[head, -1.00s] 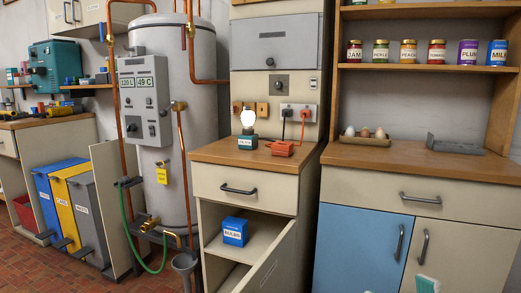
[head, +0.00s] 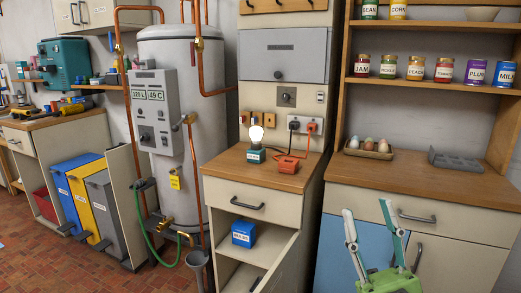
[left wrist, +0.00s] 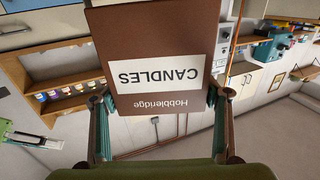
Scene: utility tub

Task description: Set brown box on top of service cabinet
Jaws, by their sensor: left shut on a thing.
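The brown box (left wrist: 165,42), with a white label reading CANDLES upside down, fills the top middle of the left wrist view. My left gripper (left wrist: 160,100) is shut on it, with one finger at each side; it is not in the head view. The cabinet in the middle of the head view, apparently the service cabinet (head: 228,192), has a wooden top, a drawer and an open lower door. A lit bulb on a teal base (head: 256,155) and an orange device (head: 288,165) stand on its top. My right gripper (head: 370,222) is open and empty at the lower right.
A blue bulbs box (head: 243,234) sits inside the open cabinet. The open door (head: 283,266) sticks out in front. An egg tray (head: 368,150) and a grey tray (head: 458,163) lie on the right counter. The middle cabinet's top is bare at its front left.

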